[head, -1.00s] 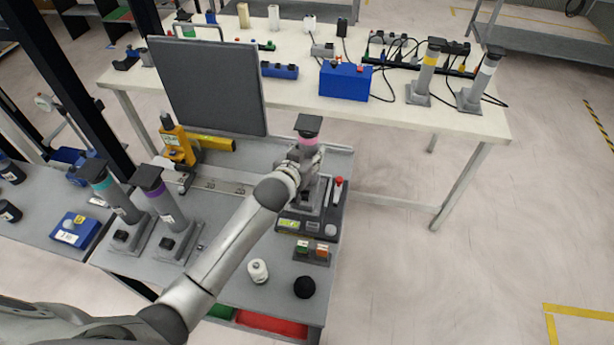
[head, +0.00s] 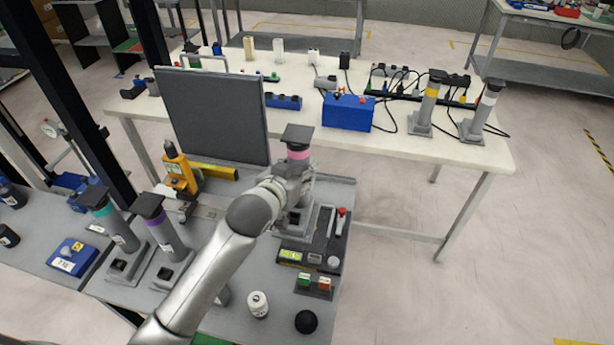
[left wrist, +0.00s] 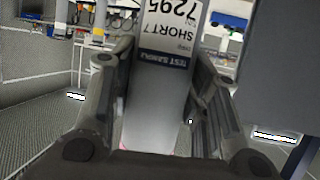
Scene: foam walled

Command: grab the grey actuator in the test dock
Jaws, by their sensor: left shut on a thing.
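The grey actuator (head: 296,175) is an upright cylinder with a pink band and a dark square cap, on a square grey foot. It is over the test dock (head: 323,240), a dark panel with a green-lit display and a red-tipped lever. My left gripper (head: 290,184) is shut around its upper body, below the pink band. In the left wrist view the actuator (left wrist: 165,85) fills the space between both fingers, its label reading "SHORT7". My arm and fingers hide part of its body. The foot appears slightly raised, but any gap beneath it is hard to see.
Teal-banded (head: 115,222) and purple-banded (head: 163,225) actuators stand left of my arm. A dark upright panel (head: 212,115) is close behind on the left. A white bottle (head: 258,304), black ball (head: 306,321) and button box (head: 313,284) lie in front. Floor at right is clear.

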